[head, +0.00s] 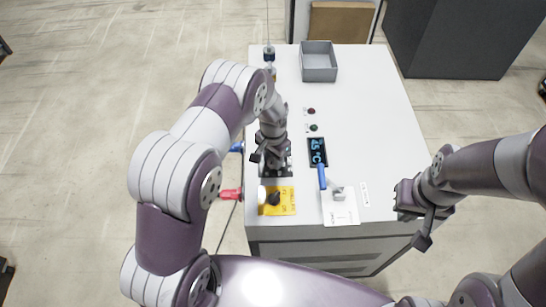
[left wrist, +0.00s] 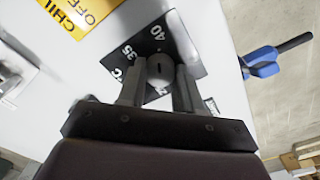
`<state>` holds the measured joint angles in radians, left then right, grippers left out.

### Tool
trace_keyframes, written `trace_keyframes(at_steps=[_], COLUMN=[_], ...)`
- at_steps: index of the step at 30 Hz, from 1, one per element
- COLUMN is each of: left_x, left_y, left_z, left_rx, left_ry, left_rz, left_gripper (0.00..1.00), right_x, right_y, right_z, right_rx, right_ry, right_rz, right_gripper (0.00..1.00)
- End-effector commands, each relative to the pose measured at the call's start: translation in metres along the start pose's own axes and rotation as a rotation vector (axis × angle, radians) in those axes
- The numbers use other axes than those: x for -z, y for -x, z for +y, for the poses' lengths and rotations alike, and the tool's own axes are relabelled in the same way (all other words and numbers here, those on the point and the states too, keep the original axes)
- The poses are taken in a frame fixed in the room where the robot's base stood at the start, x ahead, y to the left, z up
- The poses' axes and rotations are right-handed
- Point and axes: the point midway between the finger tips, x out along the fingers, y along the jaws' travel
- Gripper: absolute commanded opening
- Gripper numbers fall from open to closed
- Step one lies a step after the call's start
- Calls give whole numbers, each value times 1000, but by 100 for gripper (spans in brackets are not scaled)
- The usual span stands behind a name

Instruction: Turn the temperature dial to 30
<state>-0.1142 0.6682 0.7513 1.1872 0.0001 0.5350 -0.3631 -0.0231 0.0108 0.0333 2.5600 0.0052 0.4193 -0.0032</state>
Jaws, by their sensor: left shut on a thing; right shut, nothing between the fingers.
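The temperature dial is a grey round knob (left wrist: 160,68) with a dark slot mark, on a black scale plate (left wrist: 185,42) whose numbers 40 and 35 show in the left wrist view. My left gripper (left wrist: 158,88) is shut on the knob, a finger on each side; the fingers and palm hide the rest of the scale. In the head view my left gripper (head: 273,160) covers the knob, with the black plate (head: 277,173) partly showing around it. A dark display (head: 317,152) shows blue digits with °C, too small to read surely. My right gripper (head: 420,215) is shut and empty, off the right front.
A yellow chiller label (head: 285,203) with a black knob lies just in front of the dial. A blue lever (head: 322,176) stands at a white plate. Red (head: 230,194) and blue (head: 237,147) handles jut from the left edge. A grey bin (head: 319,66) sits at the back.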

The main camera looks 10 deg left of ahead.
Motion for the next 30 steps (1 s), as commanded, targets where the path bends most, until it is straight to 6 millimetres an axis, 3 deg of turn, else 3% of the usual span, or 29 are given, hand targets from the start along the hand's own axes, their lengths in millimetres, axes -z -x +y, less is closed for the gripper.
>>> trace_keyframes(at_steps=[8,30], left_x=[0,1], left_y=[-1,0], left_z=[0,-1], left_rx=[0,0], left_ry=[155,852], left_rz=[1,4], left_gripper=[4,4], right_x=[-1,-4], right_y=[-9,-34], right_z=[0,0], right_rx=[0,0], right_ry=[0,0], right_rz=[0,0], right_gripper=[0,0])
